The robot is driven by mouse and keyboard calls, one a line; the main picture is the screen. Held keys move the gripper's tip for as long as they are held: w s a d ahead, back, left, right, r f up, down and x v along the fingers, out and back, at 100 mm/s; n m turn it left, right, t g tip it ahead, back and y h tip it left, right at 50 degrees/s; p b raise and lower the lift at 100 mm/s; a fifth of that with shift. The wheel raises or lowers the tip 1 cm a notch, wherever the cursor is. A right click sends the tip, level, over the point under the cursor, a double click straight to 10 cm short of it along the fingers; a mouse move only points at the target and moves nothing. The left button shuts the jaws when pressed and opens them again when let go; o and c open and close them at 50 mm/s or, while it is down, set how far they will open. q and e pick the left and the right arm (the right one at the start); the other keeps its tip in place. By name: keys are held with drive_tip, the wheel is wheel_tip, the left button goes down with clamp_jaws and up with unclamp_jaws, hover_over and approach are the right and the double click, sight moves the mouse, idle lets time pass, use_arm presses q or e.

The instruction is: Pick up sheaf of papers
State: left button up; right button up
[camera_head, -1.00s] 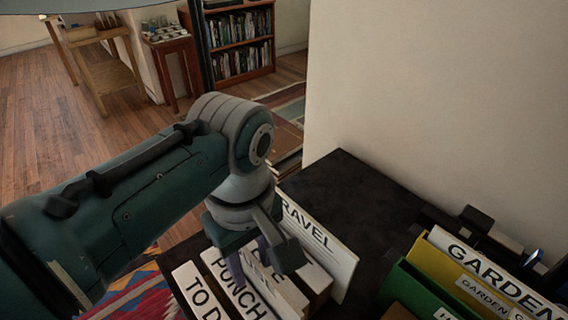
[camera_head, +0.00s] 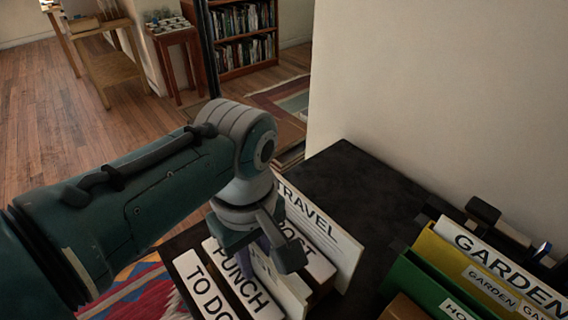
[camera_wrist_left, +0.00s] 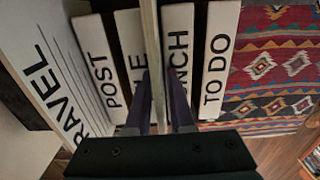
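My left gripper (camera_head: 268,262) is down among a row of upright labelled sheaves. In the left wrist view its two purple fingers (camera_wrist_left: 160,100) flank a thin pale upright edge (camera_wrist_left: 152,40), which may be the sheaf of papers. The fingers look close to that edge, but I cannot tell whether they touch it. Around it stand sheaves labelled TO DO (camera_head: 201,287), PUNCH (camera_head: 243,285) and POST (camera_head: 303,243). Another label ending in LE (camera_wrist_left: 135,62) is partly hidden. A larger TRAVEL board (camera_head: 325,231) stands behind them. My right gripper does not show.
The black tabletop (camera_head: 365,185) is bare between the row and green (camera_head: 420,290) and yellow (camera_head: 440,260) folders, with a GARDEN sheaf (camera_head: 510,270) at right. A pale wall (camera_head: 440,100) rises behind. A patterned rug (camera_head: 150,290) lies below left.

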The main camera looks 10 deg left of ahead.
use_arm(q)
clamp_jaws()
drive_tip(key=shift+r, duration=0.15)
idle(0.4)
